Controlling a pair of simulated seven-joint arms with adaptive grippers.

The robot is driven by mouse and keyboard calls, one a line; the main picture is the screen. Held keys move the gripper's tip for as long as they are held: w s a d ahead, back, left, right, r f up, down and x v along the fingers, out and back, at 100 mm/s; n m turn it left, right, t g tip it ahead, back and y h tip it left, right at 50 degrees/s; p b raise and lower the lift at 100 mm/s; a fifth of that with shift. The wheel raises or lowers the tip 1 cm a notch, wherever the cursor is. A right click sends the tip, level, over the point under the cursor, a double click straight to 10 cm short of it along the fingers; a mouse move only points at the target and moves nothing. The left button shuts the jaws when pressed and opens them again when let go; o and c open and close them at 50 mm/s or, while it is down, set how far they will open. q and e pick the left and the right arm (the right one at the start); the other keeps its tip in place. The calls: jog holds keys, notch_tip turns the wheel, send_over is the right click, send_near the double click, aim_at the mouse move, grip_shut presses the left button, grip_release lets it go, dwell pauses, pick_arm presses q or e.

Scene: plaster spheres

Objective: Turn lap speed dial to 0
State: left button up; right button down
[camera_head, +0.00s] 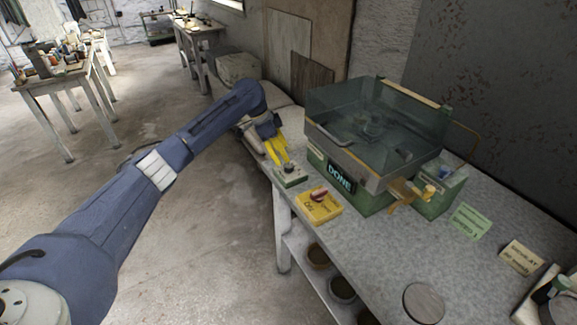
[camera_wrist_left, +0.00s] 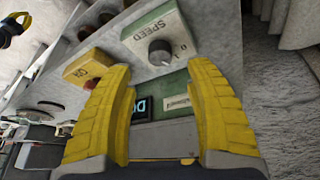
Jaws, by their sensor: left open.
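The lap speed dial is a round grey knob (camera_wrist_left: 160,52) on a pale green box (camera_head: 291,178) at the table's left edge. In the left wrist view its plate (camera_wrist_left: 153,28) reads SPEED, with small marks beside the knob. I cannot tell for sure where the knob points. My left gripper (camera_head: 282,161) has yellow fingers and is open just above the dial. In the left wrist view its fingers (camera_wrist_left: 165,85) stand apart with the knob beyond their tips, apparently not held. A dark and yellow part (camera_wrist_left: 14,24) at the top left looks like my right gripper; its jaws are unclear.
A green machine with a clear cover (camera_head: 375,115) and a DONE display (camera_head: 340,178) stands right behind the dial box. A yellow switch box (camera_head: 318,207) with a red switch sits in front. A grey disc (camera_head: 424,303) and cards (camera_head: 470,221) lie on the table (camera_head: 385,250).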

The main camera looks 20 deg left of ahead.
aim_at(288, 165)
pick_arm(q)
jog(key=shift+x, duration=3.2)
jog(key=shift+c, duration=0.3)
grip_shut()
